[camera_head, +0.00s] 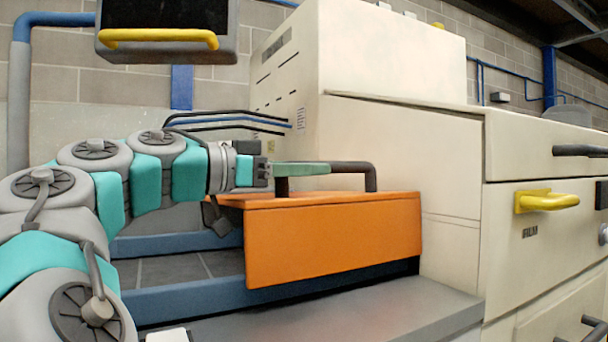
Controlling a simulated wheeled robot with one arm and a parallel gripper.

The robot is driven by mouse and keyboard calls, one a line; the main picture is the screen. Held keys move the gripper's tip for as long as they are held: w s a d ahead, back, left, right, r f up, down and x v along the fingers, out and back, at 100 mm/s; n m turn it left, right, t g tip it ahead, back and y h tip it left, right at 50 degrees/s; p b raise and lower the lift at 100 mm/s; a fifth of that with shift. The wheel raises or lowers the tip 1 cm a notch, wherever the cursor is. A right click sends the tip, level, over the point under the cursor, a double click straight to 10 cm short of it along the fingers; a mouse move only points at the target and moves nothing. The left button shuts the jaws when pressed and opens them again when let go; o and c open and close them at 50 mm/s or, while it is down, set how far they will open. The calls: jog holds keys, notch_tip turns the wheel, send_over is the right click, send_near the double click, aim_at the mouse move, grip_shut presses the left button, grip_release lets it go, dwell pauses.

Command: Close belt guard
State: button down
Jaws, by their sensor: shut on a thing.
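The belt guard (335,240) is an orange cover with a flat front and a narrow top face. It sits low against the cream machine, at the right part of a blue frame. A dark bar handle (371,178) stands on its top. My gripper (302,169) reaches in from the left, level with the handle. Its green fingers are shut on the left part of the handle and hide some of it. Left of the guard, the frame is uncovered and the floor shows between its blue rails (180,243).
The cream machine body (400,145) rises behind and right of the guard. Drawers with a yellow handle (546,201) and dark handles are at the right. A grey ledge (400,310) runs in front. A dark screen with a yellow handle (158,37) hangs at upper left.

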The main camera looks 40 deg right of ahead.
jog(key=shift+s+f+b, duration=0.2)
jog(key=shift+f+b, duration=0.6)
jog(key=shift+f, duration=0.8)
jog(key=c, duration=0.7)
grip_release()
jog(key=shift+r, duration=0.1)
